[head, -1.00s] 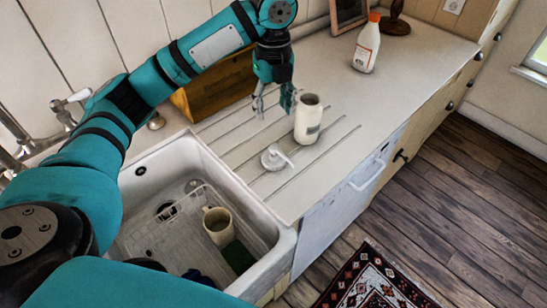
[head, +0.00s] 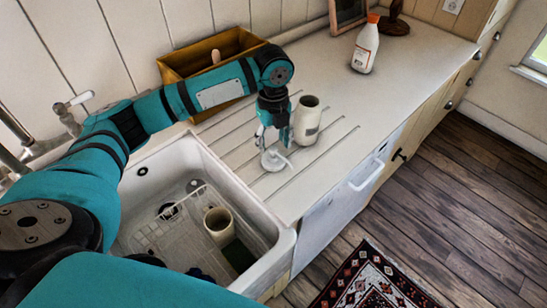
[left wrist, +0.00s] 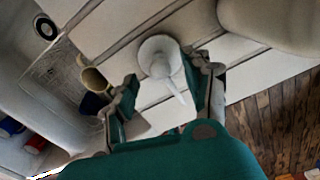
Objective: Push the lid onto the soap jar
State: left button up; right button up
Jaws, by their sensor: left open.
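The soap jar (head: 307,121) is a cream cylinder standing upright with its dark mouth uncovered on the grooved drainboard. The lid (head: 274,161), white and round with a pump spout, lies on the drainboard in front of the jar and to its left. My left gripper (head: 272,143) is open, pointing down just above the lid. In the left wrist view, the lid (left wrist: 160,58) shows between and beyond the open fingers, its spout pointing toward the palm. Part of the jar (left wrist: 270,22) shows at top right there. My right gripper is not in view.
The sink (head: 283,243) with a wire rack and a cream mug (head: 218,222) is to the left. A wooden box (head: 214,55) stands against the wall. A white bottle with an orange cap (head: 366,48) stands farther back. The counter right of the jar is clear.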

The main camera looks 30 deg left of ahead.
aim_at(273, 148)
pick_arm(q)
jog(key=shift+f+p, duration=0.5)
jog(key=shift+f, duration=1.8)
grip_shut()
